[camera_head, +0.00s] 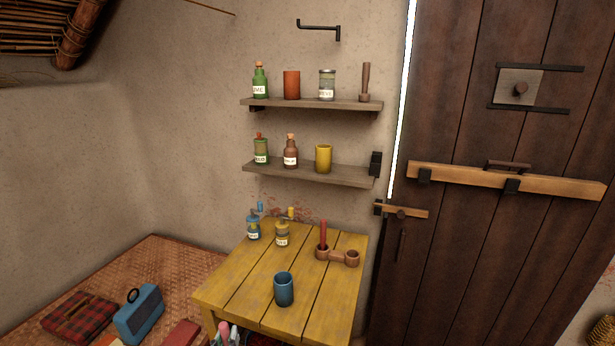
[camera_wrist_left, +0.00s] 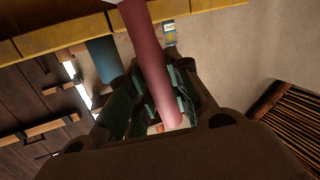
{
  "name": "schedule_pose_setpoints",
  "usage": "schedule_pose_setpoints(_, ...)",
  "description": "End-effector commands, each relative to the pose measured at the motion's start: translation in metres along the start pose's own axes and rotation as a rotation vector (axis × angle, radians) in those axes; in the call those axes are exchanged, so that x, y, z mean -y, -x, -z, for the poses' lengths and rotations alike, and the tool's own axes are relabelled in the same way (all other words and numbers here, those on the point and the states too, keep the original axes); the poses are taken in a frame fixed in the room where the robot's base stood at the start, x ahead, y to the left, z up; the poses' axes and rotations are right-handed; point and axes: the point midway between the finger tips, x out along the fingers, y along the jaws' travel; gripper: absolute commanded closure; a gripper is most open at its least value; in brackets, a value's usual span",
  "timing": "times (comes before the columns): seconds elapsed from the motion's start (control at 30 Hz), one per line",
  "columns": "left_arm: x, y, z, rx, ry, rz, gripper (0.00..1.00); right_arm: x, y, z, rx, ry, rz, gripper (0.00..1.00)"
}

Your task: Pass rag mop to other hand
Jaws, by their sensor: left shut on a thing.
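My left gripper (camera_wrist_left: 158,98) is shut on a long pinkish-red handle (camera_wrist_left: 150,50), which I take to be the rag mop's. The handle runs between its dark green-padded fingers in the left wrist view. In the head view only a small pink piece of the handle (camera_head: 222,331) and a bit of the gripper (camera_head: 236,340) show at the bottom edge, in front of the yellow table. The mop's head is not visible. My right gripper is not in view.
The yellow table (camera_head: 235,285) holds a blue cup (camera_head: 284,289), two bottles and a wooden holder (camera_head: 338,256) with a red stick. Two shelves (camera_head: 310,104) with jars and cups hang above. A barred wooden door (camera_head: 480,240) stands right. A blue box (camera_head: 139,314) lies left.

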Motion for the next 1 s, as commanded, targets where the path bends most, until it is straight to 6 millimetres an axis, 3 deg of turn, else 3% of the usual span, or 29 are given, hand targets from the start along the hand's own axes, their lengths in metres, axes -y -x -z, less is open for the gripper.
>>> schedule_pose_setpoints(0.47,-0.003,0.000,0.005,0.000,-0.002,-0.012,1.00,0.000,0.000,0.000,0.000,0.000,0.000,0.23)
schedule_pose_setpoints(1.0,-0.029,0.004,0.037,0.007,-0.012,-0.122,1.00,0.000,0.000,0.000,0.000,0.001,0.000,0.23)
